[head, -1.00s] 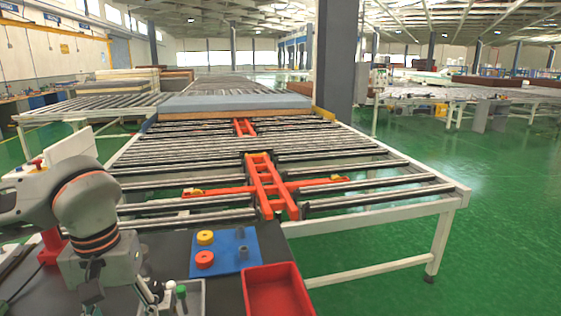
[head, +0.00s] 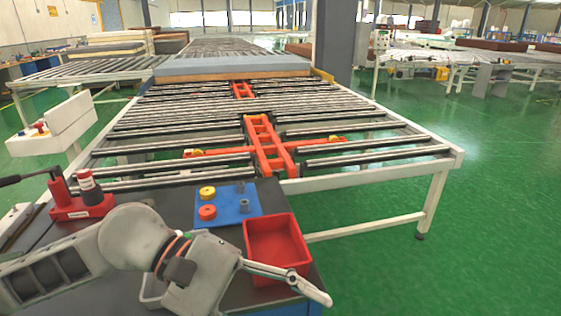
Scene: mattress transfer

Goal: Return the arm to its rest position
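My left arm comes in from the lower left and reaches across the front of the dark worktop (head: 240,290). My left gripper (head: 295,280) is over the front part of the red bin (head: 277,237). One light finger shows, pointing right and slightly down. The other finger is not clearly visible, so I cannot tell whether it is open or shut. Nothing shows in it. My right gripper is not in view.
A blue board (head: 229,205) with a yellow and a red ring lies behind the arm. A red device (head: 80,200) stands at the left. A roller conveyor (head: 375,160) lies beyond, with a grey-blue mattress (head: 232,68) at its far end. Green floor is free at right.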

